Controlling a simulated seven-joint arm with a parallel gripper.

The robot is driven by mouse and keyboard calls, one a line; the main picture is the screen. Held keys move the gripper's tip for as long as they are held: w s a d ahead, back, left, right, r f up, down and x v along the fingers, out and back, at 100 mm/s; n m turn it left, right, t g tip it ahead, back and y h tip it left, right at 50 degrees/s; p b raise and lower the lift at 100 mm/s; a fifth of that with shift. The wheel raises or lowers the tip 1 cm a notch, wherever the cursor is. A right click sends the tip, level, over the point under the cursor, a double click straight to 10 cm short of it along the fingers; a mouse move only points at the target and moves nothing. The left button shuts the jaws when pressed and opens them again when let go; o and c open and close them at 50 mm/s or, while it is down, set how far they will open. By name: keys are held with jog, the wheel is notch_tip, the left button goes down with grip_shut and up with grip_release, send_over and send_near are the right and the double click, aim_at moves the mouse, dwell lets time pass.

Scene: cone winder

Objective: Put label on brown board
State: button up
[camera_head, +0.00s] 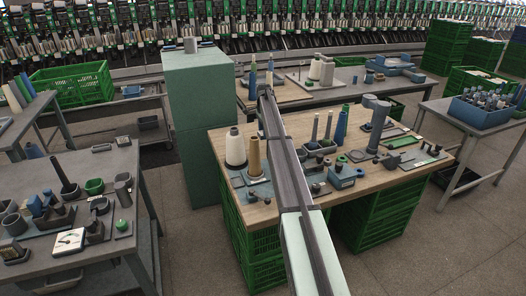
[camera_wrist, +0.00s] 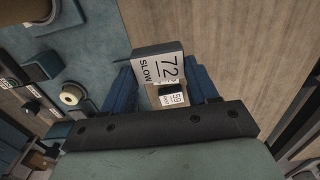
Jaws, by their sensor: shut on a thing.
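My gripper (camera_wrist: 163,78) has blue fingers and is shut on a label (camera_wrist: 165,70), a dark block with a white face reading "72" and "SLOW". The label is tilted across the fingertips in the wrist view. A brown wooden surface (camera_wrist: 235,45) lies below it; I cannot tell whether it is the brown board or a tabletop. A smaller white tag (camera_wrist: 173,99) reading "59" shows between the fingers. In the head view my arm reaches over the wooden table toward a tan board (camera_head: 290,94) on the back table; the held label cannot be made out there.
The wooden table (camera_head: 205,178) holds a white cone (camera_head: 235,147), a tan cone (camera_head: 254,157) and several spindles and small trays. A tall green cabinet (camera_head: 198,125) stands left of my arm. A blue-grey plate (camera_wrist: 88,45) lies left in the wrist view.

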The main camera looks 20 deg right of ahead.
notch_tip(320, 180, down, 9)
jog(key=shift+f, duration=0.1)
dwell(0.4)
jog(key=shift+f, duration=0.15)
jog(key=o, duration=1)
jog(key=shift+o, duration=0.2)
notch_tip(320, 180, up, 12)
jog(key=shift+r, duration=0.2)
